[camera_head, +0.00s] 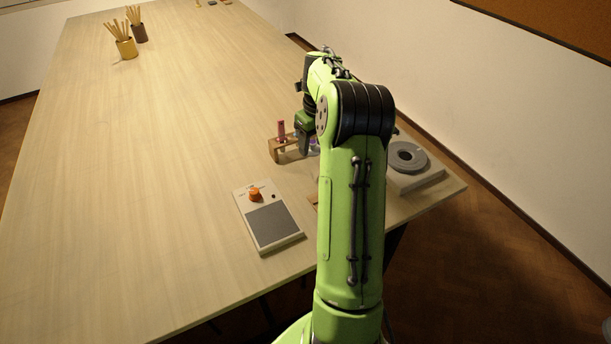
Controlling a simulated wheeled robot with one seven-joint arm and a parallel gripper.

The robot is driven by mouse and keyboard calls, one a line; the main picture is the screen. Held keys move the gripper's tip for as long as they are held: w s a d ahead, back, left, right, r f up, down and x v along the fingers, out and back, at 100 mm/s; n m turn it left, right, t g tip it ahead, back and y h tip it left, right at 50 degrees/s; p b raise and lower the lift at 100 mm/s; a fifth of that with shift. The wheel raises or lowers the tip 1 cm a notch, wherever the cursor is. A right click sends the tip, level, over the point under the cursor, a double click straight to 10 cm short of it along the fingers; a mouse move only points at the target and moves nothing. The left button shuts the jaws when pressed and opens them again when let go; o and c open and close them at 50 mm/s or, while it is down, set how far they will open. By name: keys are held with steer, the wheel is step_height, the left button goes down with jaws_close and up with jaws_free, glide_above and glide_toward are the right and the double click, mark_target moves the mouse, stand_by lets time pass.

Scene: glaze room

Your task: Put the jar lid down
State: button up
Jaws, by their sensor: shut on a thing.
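My gripper (305,150) is partly in view, low over the table beside the wooden rack, with my green arm hiding much of what is around it. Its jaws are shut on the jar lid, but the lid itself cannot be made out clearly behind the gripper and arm. I cannot tell whether the lid touches anything below it.
A small wooden rack (275,157) with a pink tube (282,131) stands just left of my gripper. A device with an orange knob (255,195) lies nearer. A grey block with a round ring (408,158) sits at the right edge. The table's left (130,180) is clear.

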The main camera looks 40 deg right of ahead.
mark_target(312, 171)
step_height(312, 171, down, 7)
steer(key=shift+d+f+b, duration=0.1)
steer(key=shift+f+b, duration=0.1)
steer(key=shift+b, duration=0.35)
steer(key=shift+f, duration=0.2)
steer(key=o, duration=1)
